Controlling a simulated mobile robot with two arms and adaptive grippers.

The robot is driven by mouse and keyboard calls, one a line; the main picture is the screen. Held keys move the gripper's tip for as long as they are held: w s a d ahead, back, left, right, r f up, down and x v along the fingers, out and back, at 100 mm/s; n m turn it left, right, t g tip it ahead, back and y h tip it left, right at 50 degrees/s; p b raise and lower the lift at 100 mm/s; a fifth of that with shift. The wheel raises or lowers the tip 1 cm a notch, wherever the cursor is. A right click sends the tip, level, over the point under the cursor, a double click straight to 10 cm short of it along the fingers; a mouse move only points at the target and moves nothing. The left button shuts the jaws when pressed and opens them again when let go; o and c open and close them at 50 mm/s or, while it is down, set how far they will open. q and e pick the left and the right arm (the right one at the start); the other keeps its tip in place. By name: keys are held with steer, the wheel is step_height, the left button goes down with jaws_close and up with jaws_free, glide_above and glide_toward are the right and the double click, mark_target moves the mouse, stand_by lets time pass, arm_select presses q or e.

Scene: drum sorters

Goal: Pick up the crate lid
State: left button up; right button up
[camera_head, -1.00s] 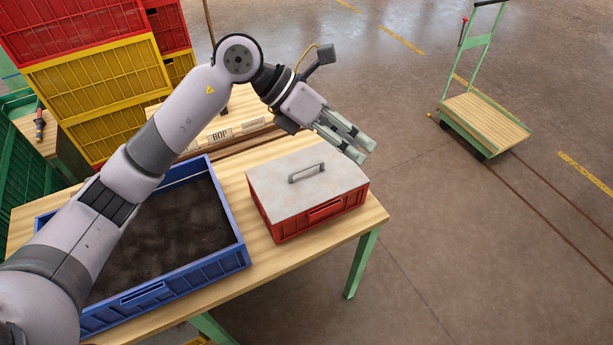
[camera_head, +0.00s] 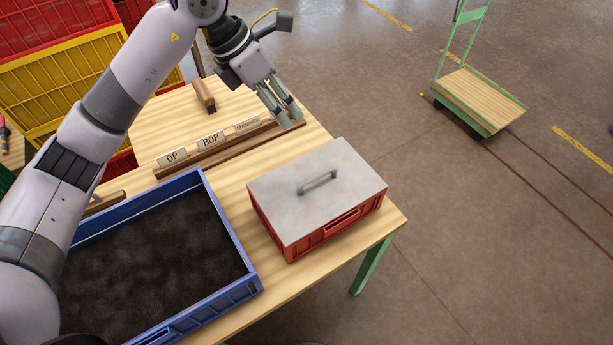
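The crate lid (camera_head: 290,205) is a flat, pale grey metal plate with a dark grey bar handle (camera_head: 317,182) on top. It lies on the red crate (camera_head: 345,226), which stands at the right front of the wooden table (camera_head: 240,215). My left gripper (camera_head: 291,121) is beyond the lid, above the back part of the table near the label rail. Its two fingers are apart with nothing between them, and they do not touch the lid. My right gripper is not in view.
A blue crate (camera_head: 253,284) with a dark bottom stands left of the red crate. A wooden rail (camera_head: 220,153) with label cards lies behind. Red and yellow crates (camera_head: 60,85) are stacked at the back left. A green cart (camera_head: 480,100) stands on open floor at right.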

arm_select(q)
step_height(320, 180, down, 3)
steer(key=b, duration=0.6)
glide_toward(315, 175)
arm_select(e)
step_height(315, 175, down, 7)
arm_select(q)
steer(key=p+x, duration=0.2)
steer(key=x, duration=0.1)
steer(key=p+x, duration=0.2)
steer(key=shift+w+f, duration=0.2)
steer(key=shift+w, duration=0.15)
steer(key=p+x, duration=0.1)
steer(key=x, duration=0.2)
steer(key=p+x, duration=0.1)
steer(key=shift+s+d+f+p, duration=0.25)
steer(key=shift+s+f+p, duration=0.05)
steer(key=shift+s+p, duration=0.05)
steer(key=shift+d+f, duration=0.15)
steer(key=shift+f, duration=0.2)
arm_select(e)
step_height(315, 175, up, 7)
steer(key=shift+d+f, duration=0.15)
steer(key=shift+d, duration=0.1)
arm_select(q)
steer(key=shift+c, duration=0.2)
jaws_close()
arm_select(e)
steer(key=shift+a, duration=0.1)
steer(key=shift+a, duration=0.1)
